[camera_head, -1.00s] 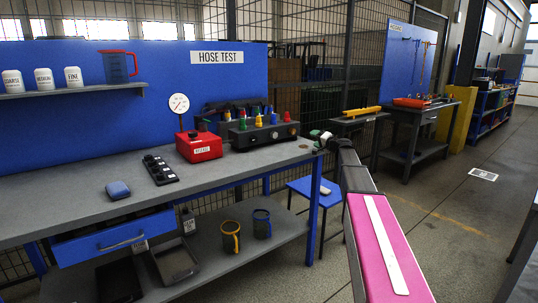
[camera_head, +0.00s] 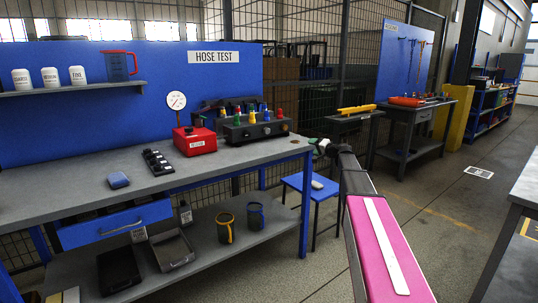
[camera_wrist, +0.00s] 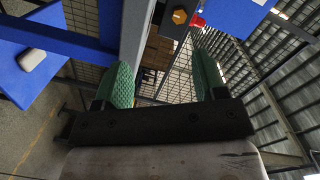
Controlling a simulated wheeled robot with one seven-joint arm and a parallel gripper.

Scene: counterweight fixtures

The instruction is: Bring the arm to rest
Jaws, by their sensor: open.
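My arm (camera_head: 380,240), pink with a white strip, reaches from the bottom right of the head view toward the hose test bench. My gripper (camera_head: 322,147) is at its far end, small in this view, beyond the bench's right end and above a blue stool. In the wrist view my gripper (camera_wrist: 166,85) shows two green ridged fingers set wide apart, with nothing between them. It is open and empty. The grey bench (camera_head: 110,182) carries a red box (camera_head: 195,141) and a black block with several coloured knobs (camera_head: 258,127), both clear of the gripper.
The blue stool (camera_head: 308,188) with a pale object on it stands right of the bench; it also shows in the wrist view (camera_wrist: 15,80). Two mugs (camera_head: 225,228) stand on the lower shelf. Another grey table (camera_head: 525,180) is at the right edge. Floor between is open.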

